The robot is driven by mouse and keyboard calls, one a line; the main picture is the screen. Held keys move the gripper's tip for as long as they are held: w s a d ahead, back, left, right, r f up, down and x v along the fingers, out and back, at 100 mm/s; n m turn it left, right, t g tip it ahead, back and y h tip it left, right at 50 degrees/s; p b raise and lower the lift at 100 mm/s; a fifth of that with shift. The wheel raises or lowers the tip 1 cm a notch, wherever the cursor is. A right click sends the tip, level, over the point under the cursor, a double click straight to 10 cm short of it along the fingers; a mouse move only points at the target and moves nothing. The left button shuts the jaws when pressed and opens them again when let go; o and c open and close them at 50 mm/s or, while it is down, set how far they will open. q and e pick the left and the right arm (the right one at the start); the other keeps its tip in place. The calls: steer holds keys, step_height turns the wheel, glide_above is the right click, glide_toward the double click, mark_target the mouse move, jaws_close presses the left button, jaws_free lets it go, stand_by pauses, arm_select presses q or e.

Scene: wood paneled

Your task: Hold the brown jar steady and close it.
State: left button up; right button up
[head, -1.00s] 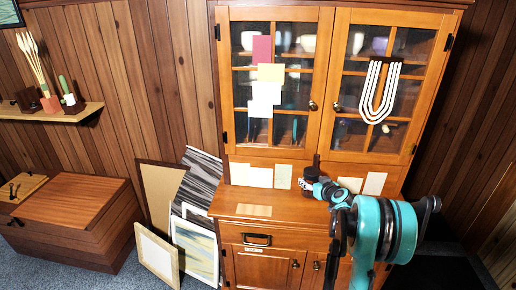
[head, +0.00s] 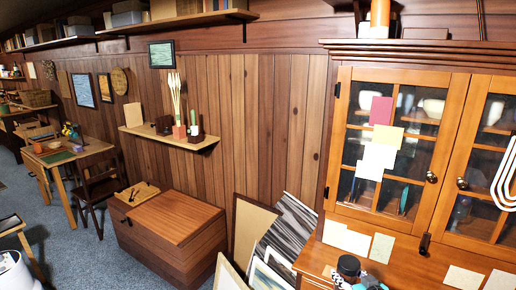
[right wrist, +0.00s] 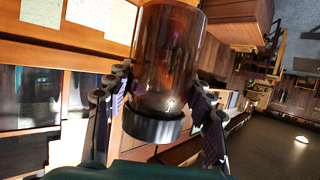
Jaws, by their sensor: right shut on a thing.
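The brown jar is a glass cylinder (right wrist: 168,60) in the right wrist view, amber and see-through, with a dark band (right wrist: 152,127) at the end nearest my palm. My right gripper (right wrist: 160,97) has a finger on each side of it and is shut on it. In the head view only the jar's dark top (head: 348,264) shows, low in the picture, with a bit of my right gripper (head: 366,283) beside it. Whether the dark band is a fully seated lid cannot be told. My left gripper is out of view.
A wooden cabinet (head: 336,180) with glass doors stands at the right, with pinned cards above its counter (head: 315,258). Frames (head: 262,275) lean to its left. A wooden chest (head: 172,225) stands further left. A table (head: 62,153) is at far left, with open carpet (head: 70,220) before it.

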steer(key=s+a+n+y, duration=0.1)
steer(key=s+a, duration=0.6)
steer(key=a, duration=0.3)
steer(key=shift+n+g+y, duration=0.3)
steer(key=shift+y, duration=0.1)
steer(key=w+a+f+n+g+y, duration=0.1)
steer(key=a+f+n+g+y, duration=0.3)
steer(key=a, duration=0.4)
steer(key=w+a+f+n+g+y, duration=0.1)
steer(key=a+f+n+g+y, duration=0.4)
steer(key=a+n, duration=0.3)
steer(key=shift+w+n+g, duration=0.2)
steer(key=shift+n+g, duration=0.1)
steer(key=shift+g, duration=0.4)
steer(key=shift+f, duration=0.1)
